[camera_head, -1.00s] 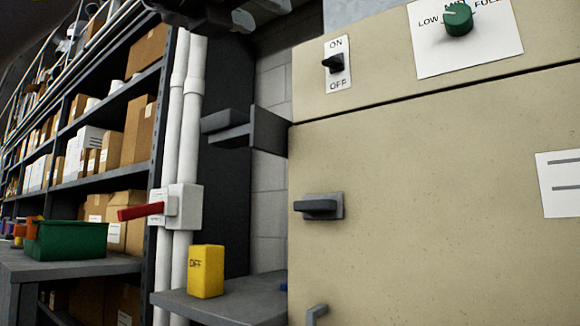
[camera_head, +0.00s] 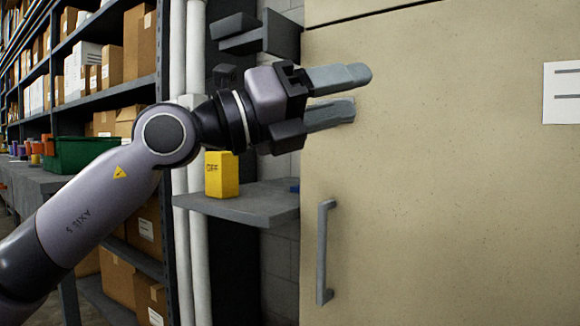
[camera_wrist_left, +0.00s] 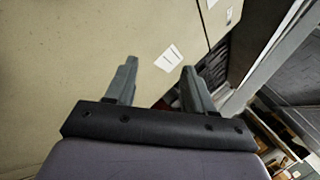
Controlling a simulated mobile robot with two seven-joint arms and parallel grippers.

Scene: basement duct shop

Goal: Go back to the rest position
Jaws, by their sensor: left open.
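My left gripper (camera_head: 340,95) reaches in from the left in the head view, in front of the beige cabinet (camera_head: 420,200). Its two fingers point right and are apart, with nothing between them. It hides the spot where the grey latch on the cabinet's front was seen earlier. In the left wrist view the fingers (camera_wrist_left: 157,90) are also spread and empty, with the beige panel (camera_wrist_left: 70,60) and a white label (camera_wrist_left: 169,58) beyond. Whether the fingers touch the cabinet I cannot tell. My right gripper is not in view.
A grey vertical handle (camera_head: 323,252) is on the cabinet's lower left. A yellow block marked OFF (camera_head: 222,175) stands on a grey shelf (camera_head: 250,203). White pipes (camera_head: 187,260) and shelving with boxes are at left. A green bin (camera_head: 85,154) sits on a bench.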

